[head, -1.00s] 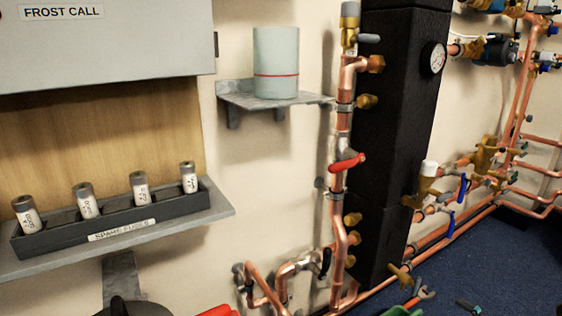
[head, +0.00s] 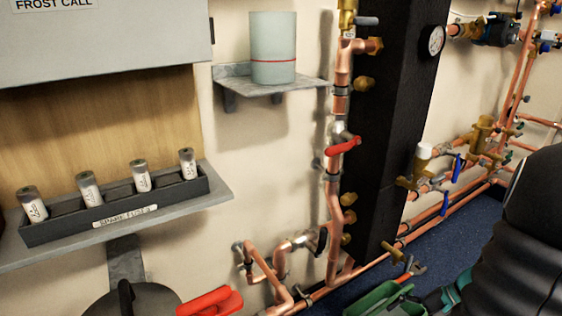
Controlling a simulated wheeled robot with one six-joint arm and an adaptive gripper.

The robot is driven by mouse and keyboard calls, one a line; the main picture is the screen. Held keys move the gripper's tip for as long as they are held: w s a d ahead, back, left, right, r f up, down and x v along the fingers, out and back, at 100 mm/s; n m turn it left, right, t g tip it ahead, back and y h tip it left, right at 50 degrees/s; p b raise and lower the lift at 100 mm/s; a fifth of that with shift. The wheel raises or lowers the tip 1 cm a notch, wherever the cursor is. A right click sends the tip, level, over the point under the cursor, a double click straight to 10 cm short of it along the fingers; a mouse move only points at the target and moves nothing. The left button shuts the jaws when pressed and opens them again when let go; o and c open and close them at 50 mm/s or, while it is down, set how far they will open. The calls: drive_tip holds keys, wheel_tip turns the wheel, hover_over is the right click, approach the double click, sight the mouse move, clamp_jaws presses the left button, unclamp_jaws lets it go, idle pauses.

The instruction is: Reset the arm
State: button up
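My gripper is not in the head view. A large dark ribbed shape fills the lower right edge and looks like part of my own arm; its end lies outside the picture or is hidden. It covers part of the blue floor and the low pipes at the right.
A grey shelf (head: 226,206) bears a rack (head: 75,234) with several fuses. A smaller shelf (head: 232,78) holds a pale cylinder (head: 273,50). Copper pipes (head: 333,200) run beside a black column (head: 388,130). Red (head: 211,303) and green (head: 378,301) objects show at the bottom.

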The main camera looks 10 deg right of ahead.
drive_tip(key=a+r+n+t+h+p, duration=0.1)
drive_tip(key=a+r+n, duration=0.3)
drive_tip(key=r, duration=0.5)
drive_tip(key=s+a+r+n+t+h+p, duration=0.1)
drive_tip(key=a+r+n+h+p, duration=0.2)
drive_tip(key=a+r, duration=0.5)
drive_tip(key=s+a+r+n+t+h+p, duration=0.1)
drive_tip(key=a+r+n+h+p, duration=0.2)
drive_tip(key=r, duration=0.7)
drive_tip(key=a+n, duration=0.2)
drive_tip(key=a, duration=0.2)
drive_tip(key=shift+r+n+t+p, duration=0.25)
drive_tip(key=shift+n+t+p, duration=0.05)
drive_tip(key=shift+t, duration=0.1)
